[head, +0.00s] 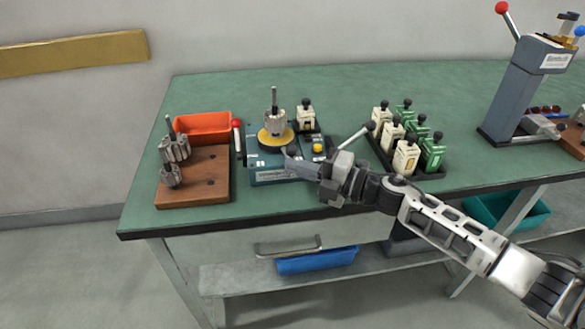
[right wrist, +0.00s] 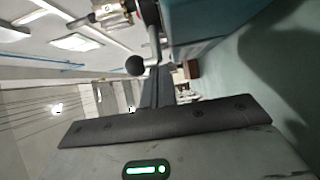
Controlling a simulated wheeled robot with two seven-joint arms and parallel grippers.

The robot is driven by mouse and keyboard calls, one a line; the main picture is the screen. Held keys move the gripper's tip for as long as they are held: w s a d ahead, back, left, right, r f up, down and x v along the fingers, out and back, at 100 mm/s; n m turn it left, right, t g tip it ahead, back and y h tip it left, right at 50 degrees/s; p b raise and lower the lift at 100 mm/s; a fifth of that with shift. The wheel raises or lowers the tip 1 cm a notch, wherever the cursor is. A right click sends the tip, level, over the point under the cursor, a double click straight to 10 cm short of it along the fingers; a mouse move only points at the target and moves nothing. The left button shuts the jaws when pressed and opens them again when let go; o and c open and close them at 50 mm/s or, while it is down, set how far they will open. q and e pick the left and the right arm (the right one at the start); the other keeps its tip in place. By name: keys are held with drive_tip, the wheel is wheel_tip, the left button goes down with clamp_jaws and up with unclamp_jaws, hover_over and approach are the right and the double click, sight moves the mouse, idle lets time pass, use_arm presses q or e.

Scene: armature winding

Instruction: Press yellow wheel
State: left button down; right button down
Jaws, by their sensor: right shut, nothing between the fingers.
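The yellow wheel (head: 265,142) is a flat disc on top of the blue-grey winding machine (head: 270,175). A grey slotted armature (head: 275,122) with an upright shaft stands on its middle. My right gripper (head: 288,154) comes in from the right, shut and empty. Its tip is at the wheel's front right edge in the head view; I cannot tell if it touches. In the right wrist view my gripper (right wrist: 160,88) points away from the camera, with part of the machine (right wrist: 200,22) above it. The wheel is not clear there. My left gripper is not in view.
A red-knobbed lever (head: 237,124) is left of the wheel, and a yellow button (head: 318,148) is right of it. A black-knobbed lever (head: 370,126) sticks out on the right. A wooden block (head: 200,190) with armatures, an orange bin (head: 204,126) and a spool tray (head: 380,157) stand nearby.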

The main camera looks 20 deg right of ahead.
drive_tip(key=shift+d, duration=0.1)
idle(0.4)
